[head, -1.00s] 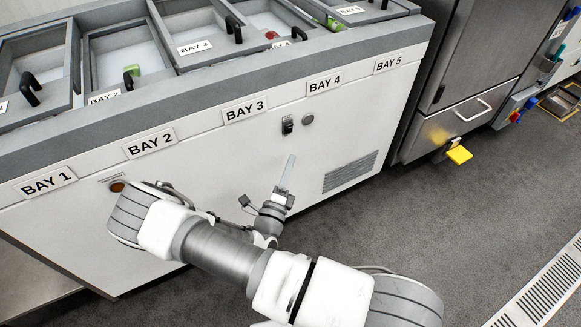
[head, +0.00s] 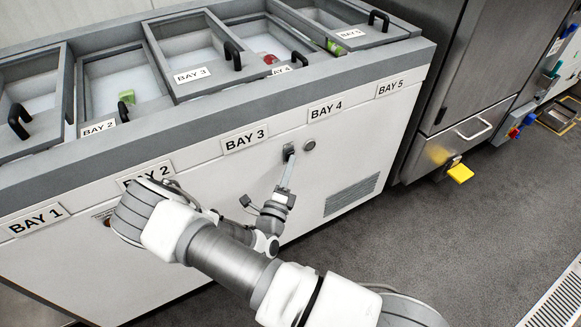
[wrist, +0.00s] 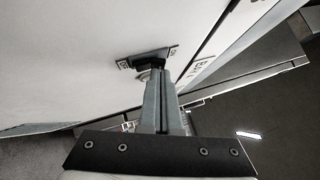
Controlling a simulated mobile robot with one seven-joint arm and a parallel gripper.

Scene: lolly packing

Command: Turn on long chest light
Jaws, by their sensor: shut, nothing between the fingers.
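The long chest (head: 235,185) is a white cabinet with a grey top and bay labels. A small dark rocker switch (head: 288,150) sits on its front panel below the BAY 3 and BAY 4 labels, beside a round grey knob or lock (head: 309,144). My gripper (head: 288,164) is shut and empty, its fingertips right at the lower part of the switch. In the wrist view the shut fingers (wrist: 158,75) reach the switch plate (wrist: 138,58) and hide part of it; contact seems likely but is hard to confirm. An orange indicator (head: 107,222) is mostly hidden behind my arm.
Sliding lids with black handles (head: 232,53) cover the chest top, with green and red items inside the bays. A vent grille (head: 351,194) is right of the switch. A steel cabinet (head: 475,105) with a yellow pedal (head: 460,173) stands further right. The floor in front is open.

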